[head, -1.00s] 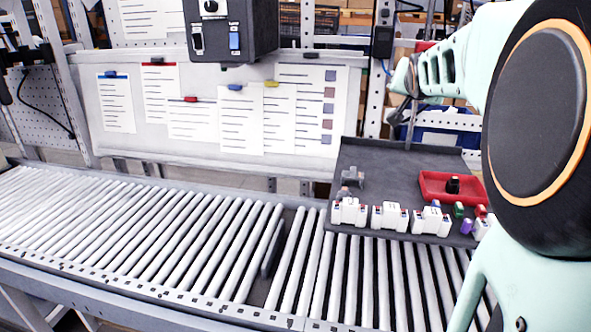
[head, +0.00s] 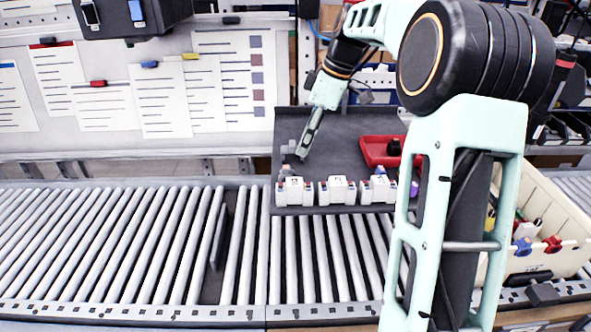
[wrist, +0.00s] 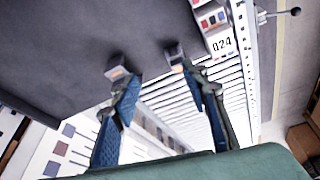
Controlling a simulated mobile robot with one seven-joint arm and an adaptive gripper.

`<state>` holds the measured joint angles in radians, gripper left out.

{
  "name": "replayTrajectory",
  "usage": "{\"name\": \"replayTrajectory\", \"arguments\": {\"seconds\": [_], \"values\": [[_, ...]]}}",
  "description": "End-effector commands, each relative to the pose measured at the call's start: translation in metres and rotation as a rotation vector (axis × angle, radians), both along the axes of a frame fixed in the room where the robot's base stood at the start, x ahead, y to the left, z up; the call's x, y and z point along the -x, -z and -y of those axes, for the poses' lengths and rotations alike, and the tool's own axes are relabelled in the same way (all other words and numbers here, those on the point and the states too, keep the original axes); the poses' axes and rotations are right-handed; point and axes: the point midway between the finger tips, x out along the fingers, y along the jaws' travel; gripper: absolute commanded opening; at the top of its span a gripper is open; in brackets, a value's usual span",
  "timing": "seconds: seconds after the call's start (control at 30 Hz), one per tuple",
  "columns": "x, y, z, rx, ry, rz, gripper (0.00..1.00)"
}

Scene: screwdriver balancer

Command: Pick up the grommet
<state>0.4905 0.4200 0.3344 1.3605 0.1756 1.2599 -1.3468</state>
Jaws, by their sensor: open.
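Two small grey parts are at the left end of the dark tray (head: 345,130); one grey part (head: 289,147) shows beside my fingertips in the head view. The wrist view shows a grey block (wrist: 120,66) near the left finger and a second one (wrist: 175,55) near the right finger. I cannot tell for certain which is the grommet. My gripper (head: 303,155) points down at this end of the tray. In the wrist view my gripper (wrist: 160,78) has its two blue-padded fingers spread wide with nothing between them.
A row of white blocks (head: 337,190) stands along the tray's front edge, close to my gripper. A red bin (head: 374,151) holding a black part sits to the right. A roller conveyor (head: 120,240) runs in front. A cream bin (head: 548,205) stands at right.

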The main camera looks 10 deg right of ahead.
Motion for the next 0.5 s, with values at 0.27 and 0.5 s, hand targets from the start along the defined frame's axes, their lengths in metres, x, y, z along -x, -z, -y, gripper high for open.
{"name": "replayTrajectory", "arguments": {"seconds": [0.27,0.5], "values": [[0.015,-0.004,-0.019,-0.081,-0.197,-0.013,0.41],[0.012,0.031,-0.033,-0.081,-0.201,-0.016,0.41]]}}
